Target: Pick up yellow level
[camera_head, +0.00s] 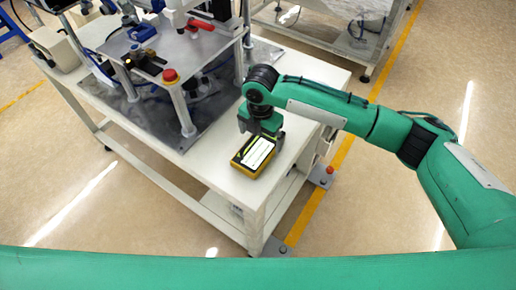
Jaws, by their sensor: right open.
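The yellow level (254,155) is a yellow and black box-shaped device with a bright greenish-white face. It lies on the white table near the front right corner. My right gripper (262,136) points down over the far end of the level, its fingers close to it. The fingers are open; I cannot tell whether they touch the level. The gripper hides part of the level's far edge. My left gripper is not in view.
A metal fixture plate (172,55) on posts, with a red button (170,75) and red-handled clamp (200,24), stands left of the level. The white table's (205,165) front strip is clear. Another bench (330,35) stands behind.

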